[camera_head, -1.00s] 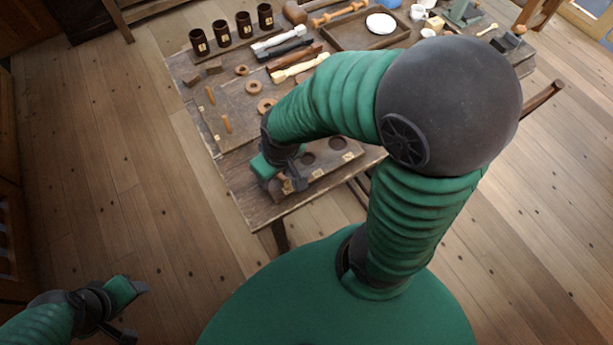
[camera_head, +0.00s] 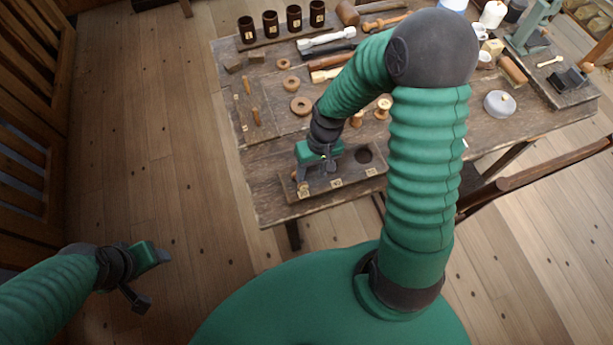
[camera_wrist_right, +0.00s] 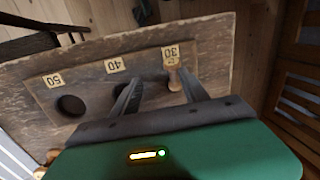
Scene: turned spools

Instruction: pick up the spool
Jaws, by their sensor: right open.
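A wooden block (camera_head: 350,184) with round holes and tags reading 30, 40 and 50 lies at the table's front edge; it also fills much of the right wrist view (camera_wrist_right: 90,85). My right gripper (camera_head: 317,177) is over its left part, with fingers (camera_wrist_right: 157,77) apart. A small light-brown turned piece (camera_wrist_right: 173,79), perhaps a spool, is by the 30 tag, close to one fingertip; whether they touch is unclear. Two pale spools, one (camera_head: 383,107) and another (camera_head: 357,118), stand behind the block, near my right arm. My left gripper (camera_head: 150,279) is open and empty, away from the table.
Dark cups (camera_head: 270,24) line the back. A white round container (camera_head: 500,103) stands on the right. My right arm hides the table's middle.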

